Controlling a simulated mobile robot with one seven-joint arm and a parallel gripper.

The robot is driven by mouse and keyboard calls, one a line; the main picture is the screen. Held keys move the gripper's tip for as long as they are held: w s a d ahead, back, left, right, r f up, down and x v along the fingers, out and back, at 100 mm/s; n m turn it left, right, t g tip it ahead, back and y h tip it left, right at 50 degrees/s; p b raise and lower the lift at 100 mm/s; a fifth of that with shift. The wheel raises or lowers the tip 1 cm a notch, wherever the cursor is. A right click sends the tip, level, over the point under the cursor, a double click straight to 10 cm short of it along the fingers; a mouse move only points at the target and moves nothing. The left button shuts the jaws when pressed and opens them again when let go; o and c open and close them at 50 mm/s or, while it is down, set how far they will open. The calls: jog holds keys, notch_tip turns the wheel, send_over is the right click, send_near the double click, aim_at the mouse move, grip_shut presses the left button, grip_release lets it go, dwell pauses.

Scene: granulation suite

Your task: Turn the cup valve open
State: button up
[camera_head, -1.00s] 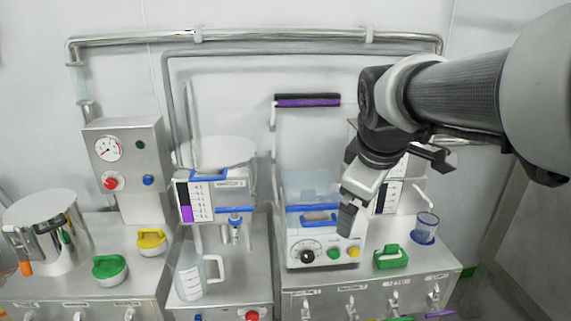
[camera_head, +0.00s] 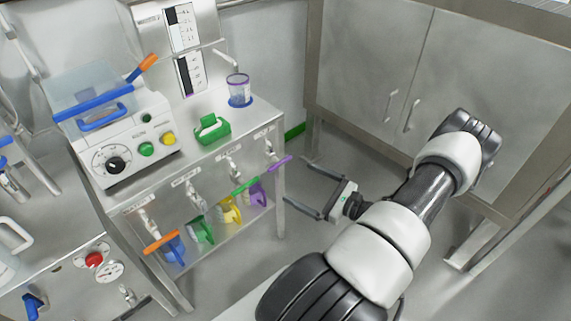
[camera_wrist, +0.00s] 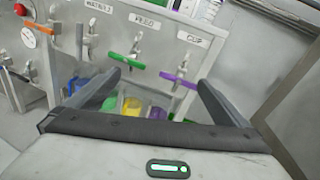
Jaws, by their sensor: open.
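The cup valve is the rightmost tap on the bench front, with a purple bar handle (camera_head: 280,163) lying crosswise to its stem. In the wrist view its purple handle (camera_wrist: 179,80) slants slightly under the label "CUP" (camera_wrist: 193,38). My gripper (camera_head: 294,184) is open and empty, just right of the bench front, its fingers pointing left toward the valve. In the wrist view my gripper (camera_wrist: 160,80) has the purple handle between its fingers in the picture, nearer the right one. The handle looks farther away than the fingertips, and I see no contact.
The neighbouring valve has a green handle (camera_head: 245,185); an orange handle (camera_head: 161,242) is farther left. Coloured jugs, one yellow (camera_head: 230,210), stand on the shelf below. A clear cup (camera_head: 239,92) stands on the bench top. A steel cabinet (camera_head: 375,70) is behind right.

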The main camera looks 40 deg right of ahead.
jog(key=s+d+f+m+t+h, duration=0.1)
jog(key=s+d+f+m+h, duration=0.1)
jog(key=d+f+m+h, duration=0.15)
jog(key=b, duration=0.3)
send_near(280, 162)
jog(key=shift+m, duration=0.35)
jog(key=w, duration=1)
jog(key=shift+a, duration=0.4)
jog(key=c, duration=0.9)
